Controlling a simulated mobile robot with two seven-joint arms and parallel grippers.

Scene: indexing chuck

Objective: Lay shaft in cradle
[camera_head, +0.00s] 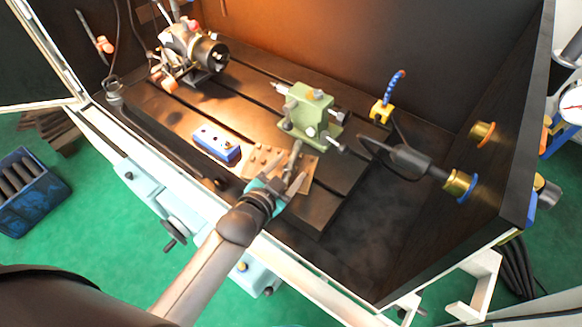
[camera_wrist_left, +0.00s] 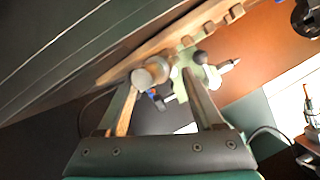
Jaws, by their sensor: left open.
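The grey shaft (camera_head: 294,158) appears in the head view as a slim bar over the wooden cradle board (camera_head: 262,160), beside the green tailstock (camera_head: 311,112). My left gripper (camera_head: 289,184) is open at the near end of the shaft. In the left wrist view, a round grey shaft end (camera_wrist_left: 141,78) shows by the left finger, with the right finger apart from it. The notched wooden board (camera_wrist_left: 165,38) runs behind. I cannot tell whether the shaft is fully seated, since the fingers hide part of it. My right gripper is not in view.
The indexing chuck (camera_head: 193,52) stands at the back left of the slotted table. A blue block (camera_head: 216,143) lies left of the board. A dark cylinder with a gold end (camera_head: 458,183) juts in from the right wall. The front right of the enclosure is clear.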

